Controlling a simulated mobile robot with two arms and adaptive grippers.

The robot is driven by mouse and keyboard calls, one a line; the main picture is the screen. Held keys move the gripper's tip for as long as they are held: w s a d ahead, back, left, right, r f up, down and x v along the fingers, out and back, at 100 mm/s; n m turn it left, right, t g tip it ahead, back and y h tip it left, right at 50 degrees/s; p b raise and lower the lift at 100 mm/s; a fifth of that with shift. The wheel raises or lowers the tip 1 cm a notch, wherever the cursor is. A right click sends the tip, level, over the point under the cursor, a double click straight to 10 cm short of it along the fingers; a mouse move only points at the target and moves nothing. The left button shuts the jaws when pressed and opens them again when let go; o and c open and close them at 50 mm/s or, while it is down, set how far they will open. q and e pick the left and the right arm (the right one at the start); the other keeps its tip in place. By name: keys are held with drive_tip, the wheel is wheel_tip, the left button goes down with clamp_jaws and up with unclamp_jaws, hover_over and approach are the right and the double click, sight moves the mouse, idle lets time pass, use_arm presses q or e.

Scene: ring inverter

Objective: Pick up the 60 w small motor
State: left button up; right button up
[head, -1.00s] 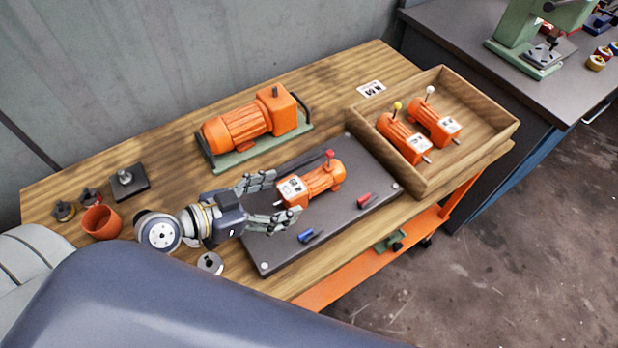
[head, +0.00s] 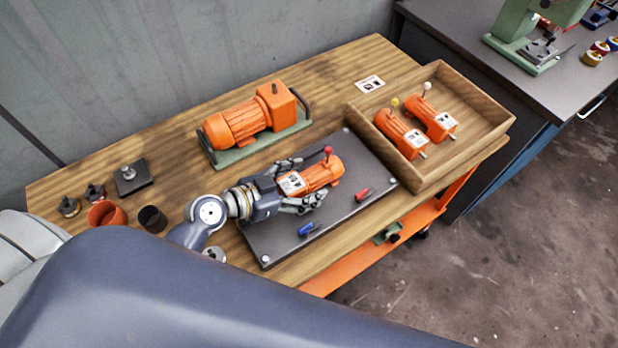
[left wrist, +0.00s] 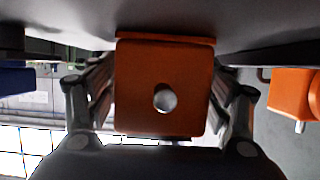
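A small orange motor (head: 322,175) with a red knob and a white label lies on the dark mat (head: 270,240). Its end face (left wrist: 162,70), with a round shaft tip, fills the middle of the left wrist view. My left gripper (head: 303,184) is open around this motor, one finger on each side. Whether the fingers touch it I cannot tell. Two similar small orange motors lie in the wooden tray, one with a yellow knob (head: 400,132), one with a white knob (head: 431,116). The wattage on the labels is too small to read. My right gripper is out of view.
A large orange motor (head: 240,122) on a green base stands behind the mat. The wooden tray (head: 492,108) is at the right. A red part (head: 362,194) and a blue part (head: 307,229) lie on the mat. Cups and small parts stand at the table's left.

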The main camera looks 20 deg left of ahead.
use_arm(q)
clamp_jaws()
drive_tip(key=shift+w+r, duration=0.15)
drive_tip(key=shift+r, duration=0.05)
drive_tip(key=shift+r, duration=0.1)
